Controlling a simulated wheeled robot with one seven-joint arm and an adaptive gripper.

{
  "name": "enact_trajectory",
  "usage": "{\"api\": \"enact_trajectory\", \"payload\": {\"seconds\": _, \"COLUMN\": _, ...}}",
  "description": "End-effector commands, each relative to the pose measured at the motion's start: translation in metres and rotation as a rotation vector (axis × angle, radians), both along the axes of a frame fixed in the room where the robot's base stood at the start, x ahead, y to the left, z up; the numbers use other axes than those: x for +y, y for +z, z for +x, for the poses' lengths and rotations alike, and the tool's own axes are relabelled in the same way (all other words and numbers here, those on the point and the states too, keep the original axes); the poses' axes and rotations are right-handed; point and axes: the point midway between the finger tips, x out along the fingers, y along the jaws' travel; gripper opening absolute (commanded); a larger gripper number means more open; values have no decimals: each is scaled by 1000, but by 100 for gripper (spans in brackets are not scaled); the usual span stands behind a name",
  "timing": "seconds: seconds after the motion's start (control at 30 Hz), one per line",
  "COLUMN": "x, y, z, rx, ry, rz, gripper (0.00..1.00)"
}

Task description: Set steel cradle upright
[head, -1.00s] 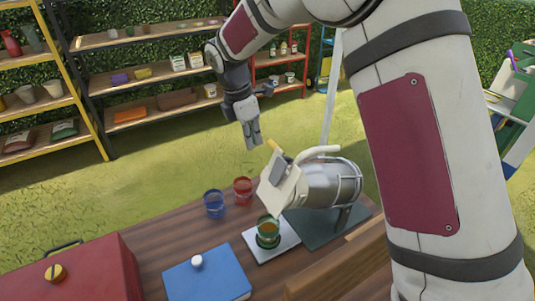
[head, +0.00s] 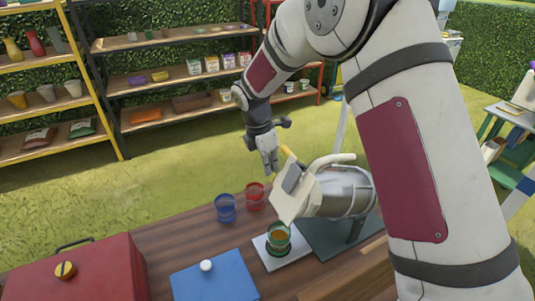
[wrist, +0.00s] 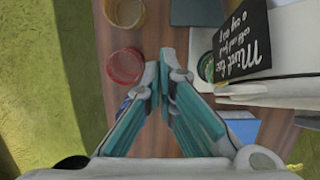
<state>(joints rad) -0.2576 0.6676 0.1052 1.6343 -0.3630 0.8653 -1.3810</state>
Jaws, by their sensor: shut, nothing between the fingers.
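The steel cradle (head: 350,195) holds a grey can lying tilted. Its pale front (head: 298,196) points down to the left, over a green cup (head: 278,237) with amber contents. A pale handle runs along its top. My gripper (head: 270,168) is shut and empty, pointing down just left of and above the pale front, apart from it. In the wrist view my gripper (wrist: 166,70) shows its two fingers meeting at the tips. A pale part of the tilted assembly (wrist: 285,88) and a black lettered sign (wrist: 248,38) lie right of the fingers there.
A red cup (head: 254,196) and a blue cup (head: 226,208) stand left of the cradle on the wooden table (head: 160,255). A blue box (head: 215,285) and a red case (head: 95,275) are at the front. A shelf (head: 165,110) stands behind, beyond open grass.

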Motion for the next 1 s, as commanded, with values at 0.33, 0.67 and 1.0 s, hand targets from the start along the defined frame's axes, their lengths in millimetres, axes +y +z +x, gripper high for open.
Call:
{"api": "enact_trajectory", "payload": {"seconds": 0.33, "x": -29, "y": -8, "z": 12, "rx": -2, "ry": -2, "rz": 0, "gripper": 0}}
{"api": "enact_trajectory", "payload": {"seconds": 0.67, "x": -37, "y": -2, "z": 15, "rx": -1, "ry": 0, "rz": 0, "gripper": 0}}
{"api": "enact_trajectory", "payload": {"seconds": 1.0, "x": -37, "y": -3, "z": 19, "rx": 2, "ry": -2, "rz": 6, "gripper": 0}}
